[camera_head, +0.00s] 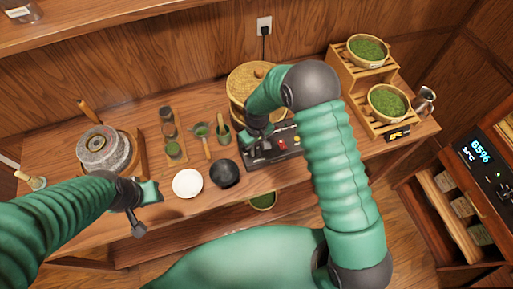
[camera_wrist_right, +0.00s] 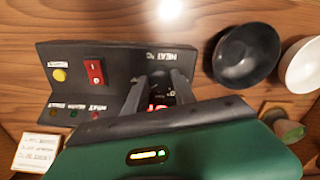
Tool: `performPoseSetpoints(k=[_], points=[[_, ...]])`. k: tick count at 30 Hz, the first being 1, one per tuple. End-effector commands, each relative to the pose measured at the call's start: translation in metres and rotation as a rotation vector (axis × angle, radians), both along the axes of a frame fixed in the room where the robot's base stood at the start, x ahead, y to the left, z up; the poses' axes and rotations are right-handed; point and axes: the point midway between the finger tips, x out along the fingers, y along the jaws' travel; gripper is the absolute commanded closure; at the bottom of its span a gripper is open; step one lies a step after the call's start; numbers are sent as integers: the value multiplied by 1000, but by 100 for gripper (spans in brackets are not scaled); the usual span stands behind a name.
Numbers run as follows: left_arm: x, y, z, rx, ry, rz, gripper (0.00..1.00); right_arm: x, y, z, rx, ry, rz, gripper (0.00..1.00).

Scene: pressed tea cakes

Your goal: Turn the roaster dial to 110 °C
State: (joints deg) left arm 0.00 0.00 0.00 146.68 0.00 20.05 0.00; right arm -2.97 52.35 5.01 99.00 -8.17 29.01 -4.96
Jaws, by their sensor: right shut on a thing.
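The roaster's dark control panel (camera_head: 283,152) stands on the wooden bench in front of the round woven roaster (camera_head: 243,82). In the right wrist view, the panel (camera_wrist_right: 112,60) carries a "HEAT °C" label, a red rocker switch (camera_wrist_right: 95,72) and a yellow button (camera_wrist_right: 60,74). My right gripper (camera_wrist_right: 160,84) is shut on the dark dial below that label; its fingers hide most of the dial. Red display digits (camera_wrist_right: 153,104) show only in part, and I cannot read them. My left gripper (camera_head: 146,208) is open and empty at the bench's front left.
A black bowl (camera_head: 225,174) and a white bowl (camera_head: 187,183) stand left of the panel. A stone mill (camera_head: 104,150) is at the left. A wooden rack (camera_head: 345,75) with baskets of green leaves stands right. A cabinet with a lit "65%" display (camera_head: 480,150) is far right.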

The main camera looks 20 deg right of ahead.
Motion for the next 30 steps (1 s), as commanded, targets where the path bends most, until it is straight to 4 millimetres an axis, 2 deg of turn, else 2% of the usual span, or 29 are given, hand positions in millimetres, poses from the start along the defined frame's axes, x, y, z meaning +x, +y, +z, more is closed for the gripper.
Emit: performPoseSetpoints(k=[15, 16, 21, 30], points=[[0, 0, -1, 0, 0, 0, 64, 3, 0, 2, 1, -9, -22, 100], [0, 0, -1, 0, 0, 0, 64, 3, 0, 2, 1, -9, -22, 67], [0, 0, -1, 0, 0, 0, 64, 2, 0, 1, 0, -6, -21, 46], [0, 0, -1, 0, 0, 0, 64, 1, 0, 2, 0, -4, -21, 46]])
